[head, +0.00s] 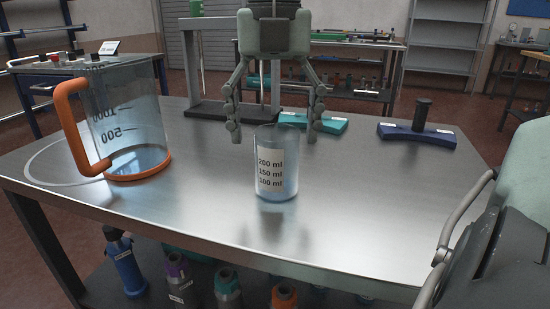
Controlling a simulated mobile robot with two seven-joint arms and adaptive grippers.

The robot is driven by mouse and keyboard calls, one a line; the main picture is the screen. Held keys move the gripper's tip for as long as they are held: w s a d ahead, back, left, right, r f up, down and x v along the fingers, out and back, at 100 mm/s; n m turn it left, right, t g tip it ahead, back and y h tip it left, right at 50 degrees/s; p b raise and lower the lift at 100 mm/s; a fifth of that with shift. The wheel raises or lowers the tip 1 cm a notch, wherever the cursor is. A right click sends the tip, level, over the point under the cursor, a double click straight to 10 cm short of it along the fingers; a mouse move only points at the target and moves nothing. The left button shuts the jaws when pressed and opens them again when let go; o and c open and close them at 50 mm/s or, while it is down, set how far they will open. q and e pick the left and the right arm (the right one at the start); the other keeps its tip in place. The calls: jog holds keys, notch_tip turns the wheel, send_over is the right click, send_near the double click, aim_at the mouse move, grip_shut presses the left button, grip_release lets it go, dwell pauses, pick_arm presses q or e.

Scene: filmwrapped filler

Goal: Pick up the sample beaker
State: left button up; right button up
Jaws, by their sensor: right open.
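The sample beaker (277,185), clear with dark marks of 100, 150 and 200 ml on a pale label, stands upright on the metal table (380,205) near the middle. My right gripper (275,133) points down from the top of the head view. It is open and empty, with its fingertips at about rim height in the picture, one to each side of the beaker. A gap shows between each fingertip and the glass; the exact depth is hard to tell. My left gripper is not in view.
A large jug (130,120) with an orange handle and base stands to the left. A teal holder (318,124) and a blue holder (417,135) with a dark knob lie behind. Bottles (125,262) stand below the table. Bare tabletop surrounds the beaker.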

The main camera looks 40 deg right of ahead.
aim_at(277, 168)
jog(key=f, duration=0.7)
jog(key=shift+d, duration=0.2)
jog(key=shift+c, duration=0.6)
jog(key=c, duration=1.3)
jog(key=shift+r, duration=0.15)
